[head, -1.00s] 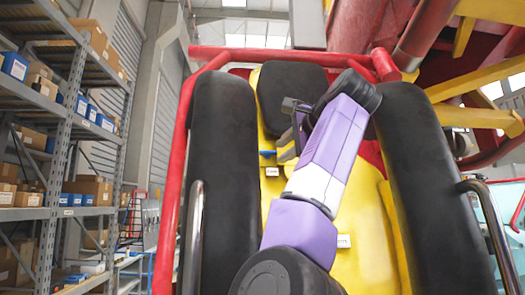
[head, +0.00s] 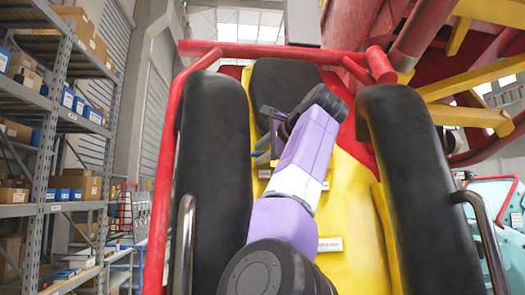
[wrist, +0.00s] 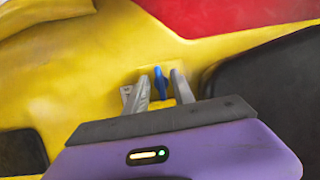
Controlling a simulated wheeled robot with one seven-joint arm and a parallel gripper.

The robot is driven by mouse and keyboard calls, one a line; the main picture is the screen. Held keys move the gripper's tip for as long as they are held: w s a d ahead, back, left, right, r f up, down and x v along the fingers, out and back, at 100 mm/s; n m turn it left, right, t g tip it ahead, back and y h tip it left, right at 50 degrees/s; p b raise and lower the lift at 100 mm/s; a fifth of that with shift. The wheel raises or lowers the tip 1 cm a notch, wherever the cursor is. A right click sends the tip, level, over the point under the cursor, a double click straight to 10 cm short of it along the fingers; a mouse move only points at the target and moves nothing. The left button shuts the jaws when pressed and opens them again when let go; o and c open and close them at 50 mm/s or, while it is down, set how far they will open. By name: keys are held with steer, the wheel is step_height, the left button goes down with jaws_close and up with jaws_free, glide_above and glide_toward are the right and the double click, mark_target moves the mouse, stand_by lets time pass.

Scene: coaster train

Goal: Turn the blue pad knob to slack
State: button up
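The blue pad knob (wrist: 160,82) sticks up from a small yellow mount on the yellow seat shell in the wrist view. My gripper (wrist: 160,76) is open, with one grey finger on each side of the knob. Thin gaps show between the knob and both fingers, so it does not look gripped. A small white label (wrist: 126,93) lies beside the left finger, partly covered by it. In the head view my gripper (head: 266,150) is at the yellow backrest below the black headrest (head: 283,86), and it largely hides the knob. Any wording on the label is unreadable.
Black padded restraints stand left (head: 215,165) and right (head: 402,170) of my arm, with a red bar (head: 270,53) across the top. A metal handle (head: 484,235) is at the right. Shelving with boxes (head: 60,130) stands at far left.

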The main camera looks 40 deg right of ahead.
jaws_close()
steer(key=shift+n, duration=0.3)
steer(key=n+g, duration=0.1)
steer(key=n, duration=0.1)
steer(key=shift+n+g, duration=0.3)
steer(key=n+g, duration=0.1)
steer(key=n, duration=0.2)
steer(key=n+g+h, duration=0.1)
steer(key=n, duration=0.1)
steer(key=n+g, duration=0.1)
steer(key=n, duration=0.2)
steer(key=shift+g+h, duration=0.3)
steer(key=shift+h, duration=0.1)
steer(key=shift+w, duration=0.1)
stand_by(0.3)
